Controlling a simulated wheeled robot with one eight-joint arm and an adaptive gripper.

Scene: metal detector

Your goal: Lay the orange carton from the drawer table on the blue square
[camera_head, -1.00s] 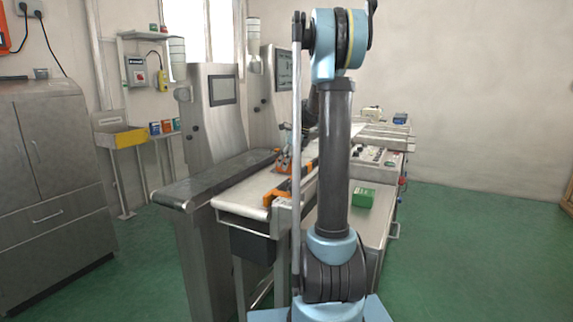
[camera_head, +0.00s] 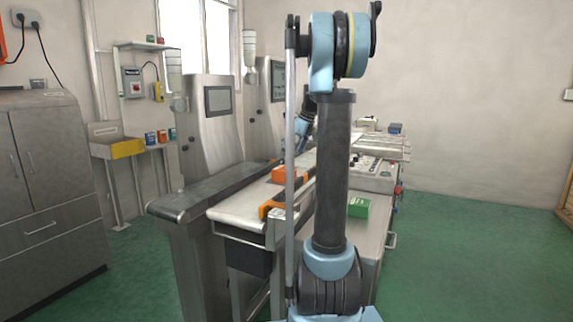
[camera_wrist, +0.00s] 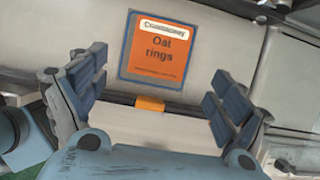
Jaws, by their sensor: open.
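The orange carton (camera_head: 286,174) lies on the white conveyor belt (camera_head: 245,203) in the head view. In the wrist view the carton (camera_wrist: 153,62) shows its broad face, labelled "Oat rings", beyond my fingers. My gripper (camera_wrist: 157,72) is open and empty, one finger to each side in the picture, apart from the carton. In the head view my upright arm link hides part of the belt and most of the gripper.
Orange guides (camera_head: 268,210) stand at the belt's near end. A dark conveyor (camera_head: 190,198) runs alongside on the left. A green box (camera_head: 358,208) sits on the grey table (camera_head: 372,232) at right. Metal cabinets with screens (camera_head: 213,125) rise behind. Green floor is free at right.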

